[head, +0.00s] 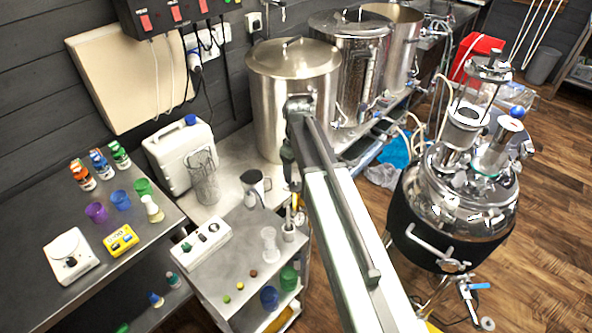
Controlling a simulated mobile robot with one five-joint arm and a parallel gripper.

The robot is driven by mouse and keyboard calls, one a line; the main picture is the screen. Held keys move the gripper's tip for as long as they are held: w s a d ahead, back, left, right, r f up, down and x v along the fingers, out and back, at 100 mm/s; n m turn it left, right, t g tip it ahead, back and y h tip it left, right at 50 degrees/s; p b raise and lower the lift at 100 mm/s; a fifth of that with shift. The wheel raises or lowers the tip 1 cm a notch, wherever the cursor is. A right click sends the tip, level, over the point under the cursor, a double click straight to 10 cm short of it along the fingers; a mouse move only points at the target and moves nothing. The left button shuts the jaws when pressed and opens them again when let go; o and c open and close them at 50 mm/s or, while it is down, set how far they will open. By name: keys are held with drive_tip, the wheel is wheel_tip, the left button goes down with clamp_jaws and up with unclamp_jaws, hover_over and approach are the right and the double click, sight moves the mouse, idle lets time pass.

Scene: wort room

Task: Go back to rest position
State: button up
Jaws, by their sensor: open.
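My arm reaches from the bottom right up toward the large steel kettle at the back. My gripper (293,183) hangs at the arm's far end, pointing down, small and partly hidden by the arm. It is open, and I see nothing held in it. It appears above the steel surface, in front of the first steel kettle (262,95) and to the right of a grey-white jug (254,188). I cannot tell its exact height or distance.
A cart top (235,262) with a white stirrer box (201,246) lies left of my arm. A left bench holds bottles, cups, a white scale (71,256) and a yellow meter (121,240). Wood floor is clear at far right.

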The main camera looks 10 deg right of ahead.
drive_tip(key=shift+r, duration=0.25)
